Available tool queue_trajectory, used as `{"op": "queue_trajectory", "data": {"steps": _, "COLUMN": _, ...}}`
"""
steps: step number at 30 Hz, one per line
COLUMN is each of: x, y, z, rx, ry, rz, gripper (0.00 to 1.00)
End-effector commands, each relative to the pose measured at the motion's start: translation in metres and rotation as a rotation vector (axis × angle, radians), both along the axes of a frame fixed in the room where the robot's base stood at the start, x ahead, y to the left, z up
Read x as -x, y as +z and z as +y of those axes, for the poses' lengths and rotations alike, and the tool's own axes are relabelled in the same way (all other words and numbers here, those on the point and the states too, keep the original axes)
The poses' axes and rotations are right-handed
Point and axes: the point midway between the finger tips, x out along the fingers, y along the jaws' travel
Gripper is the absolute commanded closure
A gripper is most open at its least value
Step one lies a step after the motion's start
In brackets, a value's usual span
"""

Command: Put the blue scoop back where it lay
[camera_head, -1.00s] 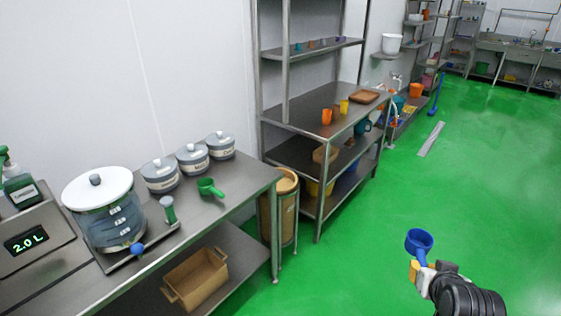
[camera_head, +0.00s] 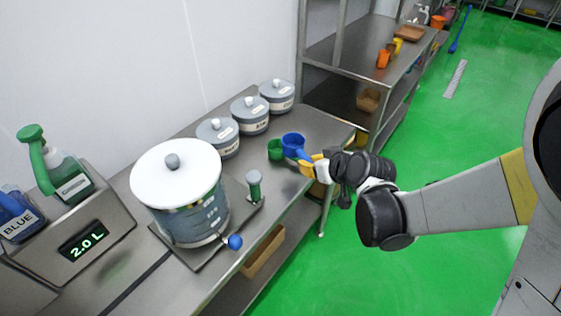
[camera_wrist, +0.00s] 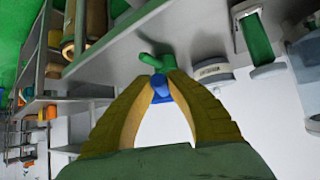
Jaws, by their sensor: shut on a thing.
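My gripper (camera_head: 312,168) is shut on the handle of the blue scoop (camera_head: 293,145). In the head view the scoop's cup is toward the left, over or beside the right end of the steel table (camera_head: 330,127). A green scoop (camera_head: 275,150) is right beside the blue cup in the picture; whether they touch I cannot tell. In the wrist view the blue scoop (camera_wrist: 160,88) shows between my yellow fingers, with the green scoop (camera_wrist: 158,62) just beyond it. Most of the blue cup is hidden in that view.
Several lidded grey canisters (camera_head: 217,137) stand along the wall behind the scoops. A shelf rack (camera_head: 340,55) stands behind to the right. Green floor (camera_head: 430,150) is open at right.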

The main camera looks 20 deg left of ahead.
Motion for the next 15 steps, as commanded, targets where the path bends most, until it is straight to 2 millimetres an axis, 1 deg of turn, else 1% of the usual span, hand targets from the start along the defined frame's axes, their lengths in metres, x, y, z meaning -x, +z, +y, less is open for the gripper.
{"op": "queue_trajectory", "data": {"steps": 1, "x": 0.002, "y": -0.002, "z": 0.024, "rx": -0.001, "ry": 0.062, "rz": -0.001, "gripper": 1.00}}
{"op": "queue_trajectory", "data": {"steps": 3, "x": 0.006, "y": -0.001, "z": 0.051, "rx": -0.001, "ry": 0.134, "rz": 0.000, "gripper": 1.00}}
{"op": "queue_trajectory", "data": {"steps": 6, "x": 0.012, "y": -0.001, "z": 0.077, "rx": 0.000, "ry": 0.206, "rz": 0.000, "gripper": 1.00}}
{"op": "queue_trajectory", "data": {"steps": 10, "x": 0.015, "y": -0.001, "z": 0.091, "rx": -0.001, "ry": 0.246, "rz": -0.001, "gripper": 1.00}}
{"op": "queue_trajectory", "data": {"steps": 15, "x": 0.015, "y": -0.007, "z": 0.092, "rx": -0.001, "ry": 0.250, "rz": -0.001, "gripper": 1.00}}
